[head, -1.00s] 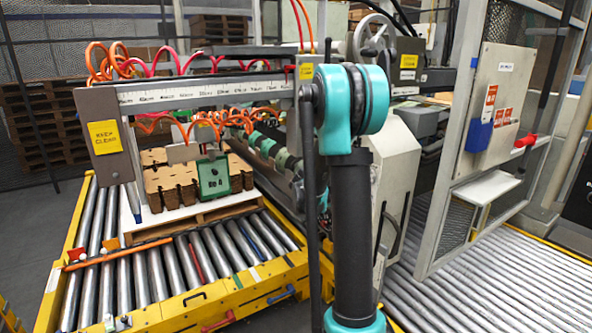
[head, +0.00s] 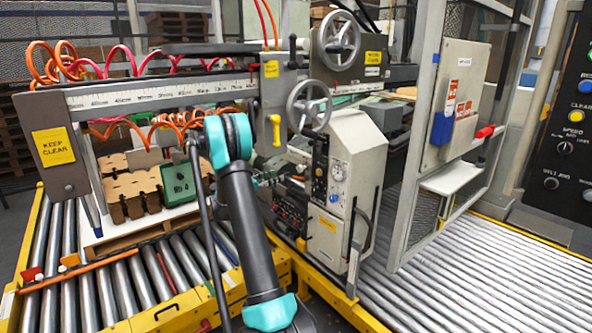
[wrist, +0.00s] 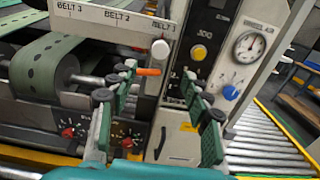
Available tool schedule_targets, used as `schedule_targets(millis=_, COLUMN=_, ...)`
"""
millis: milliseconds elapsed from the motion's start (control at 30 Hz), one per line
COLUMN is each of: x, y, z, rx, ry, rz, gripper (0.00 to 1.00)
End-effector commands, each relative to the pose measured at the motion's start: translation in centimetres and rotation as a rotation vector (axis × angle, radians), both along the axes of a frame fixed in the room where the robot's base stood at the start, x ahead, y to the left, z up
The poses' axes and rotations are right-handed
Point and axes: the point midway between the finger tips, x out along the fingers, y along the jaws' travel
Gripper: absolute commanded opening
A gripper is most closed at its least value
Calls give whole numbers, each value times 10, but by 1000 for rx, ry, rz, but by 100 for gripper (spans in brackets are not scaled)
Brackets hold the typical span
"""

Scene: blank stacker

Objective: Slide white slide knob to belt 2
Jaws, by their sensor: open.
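The white slide knob (wrist: 160,49) shows in the wrist view as a round white cap at the right part of the pale label plate (wrist: 90,14). The "BELT 2" label (wrist: 117,18) is to its left, and another belt label is further left. My gripper (wrist: 158,76) is open, with its green-padded fingers spread wide apart. The knob lies just beyond the fingertips, between them in the picture, and nothing is held. In the head view my arm hides much of the area around the gripper, and I cannot make out the knob there.
An orange-tipped part (wrist: 148,72) shows between the fingertips. A grey control cabinet (head: 338,165) with a gauge (wrist: 249,45) and blue knob (wrist: 231,93) stands to the right. A green dotted belt (wrist: 45,65) runs at left. Roller conveyors (head: 480,280) lie right.

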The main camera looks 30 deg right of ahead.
Motion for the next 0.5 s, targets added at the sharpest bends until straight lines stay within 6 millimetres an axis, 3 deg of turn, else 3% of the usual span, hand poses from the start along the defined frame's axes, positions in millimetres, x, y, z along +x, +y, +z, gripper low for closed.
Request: schedule_targets(millis=500, x=7, y=-104, z=0, rx=1, ry=-2, rz=-3, gripper=49)
